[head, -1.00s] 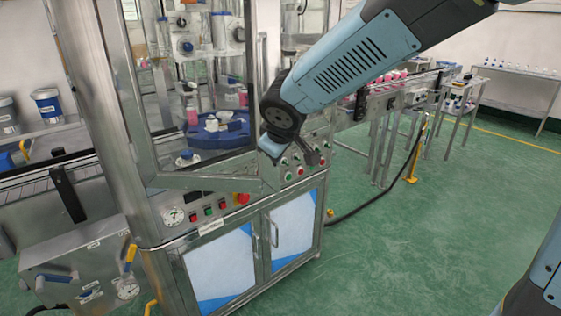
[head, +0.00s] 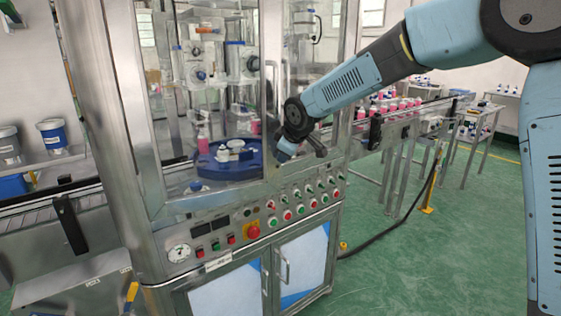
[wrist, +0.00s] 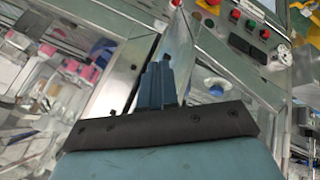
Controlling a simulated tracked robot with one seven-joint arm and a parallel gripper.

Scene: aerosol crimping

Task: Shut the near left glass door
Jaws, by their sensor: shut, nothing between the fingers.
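The near left glass door (head: 216,198) is a tall metal-framed pane on the front left of the crimping machine. In the head view it lies nearly in line with the machine's front; whether it is fully shut I cannot tell. My gripper (head: 284,157) is at the door's right edge, low down, above the button panel. In the wrist view its dark blue fingers (wrist: 160,75) are together and empty, close to the metal frame and glass. Whether they touch the door is unclear.
The control panel (head: 254,231) with buttons and a gauge lies below the door. Behind the glass is a blue turntable (head: 232,168) with bottles. A conveyor (head: 425,109) with pink bottles runs off to the right. The green floor at right is mostly open.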

